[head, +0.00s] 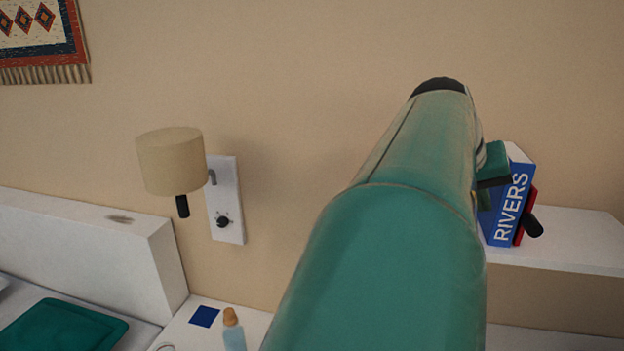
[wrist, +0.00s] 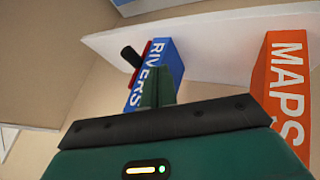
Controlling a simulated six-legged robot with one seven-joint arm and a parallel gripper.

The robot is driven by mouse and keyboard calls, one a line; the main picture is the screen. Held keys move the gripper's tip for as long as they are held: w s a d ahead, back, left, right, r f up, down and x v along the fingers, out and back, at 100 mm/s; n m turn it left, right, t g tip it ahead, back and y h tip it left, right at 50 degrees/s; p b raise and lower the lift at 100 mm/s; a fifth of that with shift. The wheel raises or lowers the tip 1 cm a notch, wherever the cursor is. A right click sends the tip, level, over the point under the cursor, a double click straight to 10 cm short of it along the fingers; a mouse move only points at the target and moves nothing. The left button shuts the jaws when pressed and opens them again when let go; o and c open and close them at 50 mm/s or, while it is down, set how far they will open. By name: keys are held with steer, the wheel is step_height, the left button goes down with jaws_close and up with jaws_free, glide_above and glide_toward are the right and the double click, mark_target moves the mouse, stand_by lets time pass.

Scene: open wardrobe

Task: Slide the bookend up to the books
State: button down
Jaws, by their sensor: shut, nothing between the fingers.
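A blue book marked RIVERS (head: 510,207) stands on a white shelf (head: 590,240) at the right of the head view; it also shows in the wrist view (wrist: 157,62). A red piece with a black knob (head: 533,227), seemingly the bookend, is close against the book's far side; in the wrist view its red edge and knob (wrist: 131,56) show left of RIVERS. An orange book marked MAPS (wrist: 287,85) stands apart, at the right of the wrist view. My gripper (wrist: 157,88) is shut and empty, its fingers in front of RIVERS; contact is unclear.
My arm hides much of the shelf's left part in the head view. A wall lamp (head: 170,160) and a white switch plate (head: 225,200) are at left. Below are a bottle (head: 233,330), a blue square (head: 204,317) and a green tray (head: 65,328). Bare shelf lies between the two books.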

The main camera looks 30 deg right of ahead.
mark_target(525, 228)
steer(key=x, duration=0.8)
steer(key=shift+s+f, duration=0.15)
steer(key=shift+s, duration=0.1)
steer(key=shift+s+d+r, duration=0.25)
steer(key=shift+s+d, duration=0.15)
steer(key=shift+s, duration=0.05)
steer(key=shift+s+d+r, duration=0.2)
steer(key=shift+s+d, duration=0.25)
steer(key=shift+s+d+r, duration=0.1)
steer(key=shift+s+d, duration=0.15)
steer(key=shift+s, duration=0.05)
steer(key=shift+d, duration=0.2)
steer(key=shift+s, duration=0.1)
steer(key=shift+s+d+r, duration=0.1)
steer(key=shift+s+d, duration=0.35)
steer(key=shift+d, duration=0.05)
